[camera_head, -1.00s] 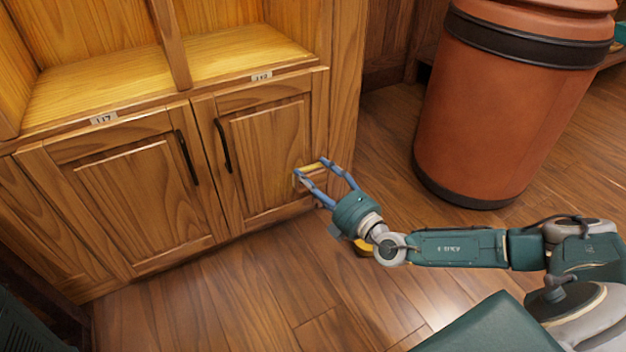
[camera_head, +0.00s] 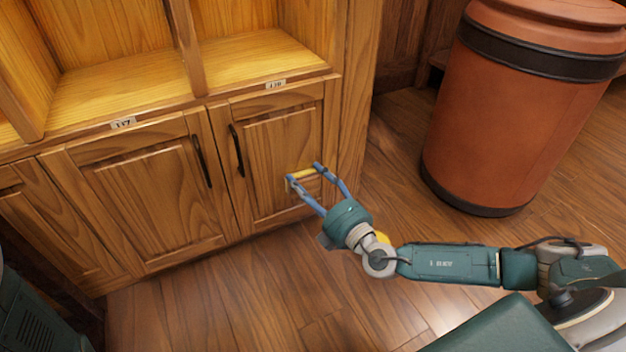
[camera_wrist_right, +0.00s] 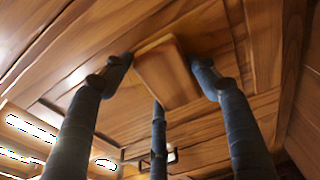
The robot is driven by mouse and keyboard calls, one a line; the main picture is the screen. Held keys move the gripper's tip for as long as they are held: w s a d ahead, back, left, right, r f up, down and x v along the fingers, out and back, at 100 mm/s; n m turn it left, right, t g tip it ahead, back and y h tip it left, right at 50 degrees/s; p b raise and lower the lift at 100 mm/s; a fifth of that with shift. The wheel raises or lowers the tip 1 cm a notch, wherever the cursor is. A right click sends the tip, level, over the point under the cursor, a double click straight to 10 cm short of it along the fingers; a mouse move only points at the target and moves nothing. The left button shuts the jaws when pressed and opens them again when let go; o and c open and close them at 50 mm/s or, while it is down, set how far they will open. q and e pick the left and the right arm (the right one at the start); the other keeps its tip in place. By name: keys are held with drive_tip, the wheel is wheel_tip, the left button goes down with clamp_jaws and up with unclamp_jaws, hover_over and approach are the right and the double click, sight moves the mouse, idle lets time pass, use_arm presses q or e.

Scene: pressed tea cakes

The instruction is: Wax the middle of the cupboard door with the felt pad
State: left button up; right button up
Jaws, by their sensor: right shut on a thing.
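My right gripper (camera_head: 304,175) is shut on the felt pad (camera_head: 301,173), a small block with a yellowish edge in the head view. I cannot tell whether the pad touches the wood. This door has a dark upright handle (camera_head: 237,150) at its left side. My left gripper is not in view.
Another door (camera_head: 150,200) with a dark handle stands to the left. Open shelves (camera_head: 250,52) with number labels are above. A large orange-brown barrel (camera_head: 520,120) stands on the right. A yellow thing (camera_head: 383,238) is partly hidden behind my right wrist. Wooden floor before the cupboard is clear.

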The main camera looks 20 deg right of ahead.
sight(271, 168)
drive_tip(key=shift+a+p, duration=0.55)
drive_tip(key=shift+a, duration=3.1)
drive_tip(key=shift+r+p, duration=1.15)
drive_tip(key=shift+r, duration=0.4)
drive_tip(key=shift+d+f+b, duration=0.25)
drive_tip(key=shift+d+b, duration=0.2)
drive_tip(key=shift+d, duration=0.15)
drive_tip(key=shift+s+d+b, duration=0.1)
drive_tip(key=shift+d+b, duration=0.5)
drive_tip(key=shift+d, duration=0.75)
drive_tip(key=shift+d+f+b, duration=0.15)
drive_tip(key=shift+d+b, duration=0.75)
drive_tip(key=shift+d, duration=0.55)
drive_tip(key=shift+d+b, duration=0.3)
drive_tip(key=shift+d, duration=0.3)
drive_tip(key=shift+d+b, duration=0.65)
drive_tip(key=shift+d, duration=0.15)
drive_tip(key=shift+w+d+r+p, duration=0.1)
drive_tip(key=shift+d+r+p, duration=0.15)
drive_tip(key=shift+d+r, duration=0.5)
drive_tip(key=shift+w+d+r+p, duration=0.1)
drive_tip(key=shift+d+r+p, duration=0.25)
drive_tip(key=shift+r, duration=0.55)
drive_tip(key=shift+a+p, duration=1.25)
drive_tip(key=shift+a, duration=1.55)
drive_tip(key=shift+s+a+f+p, duration=0.15)
drive_tip(key=shift+a+p, duration=0.2)
drive_tip(key=shift+a, duration=0.9)
drive_tip(key=shift+a+p, duration=0.5)
drive_tip(key=shift+a, duration=1.35)
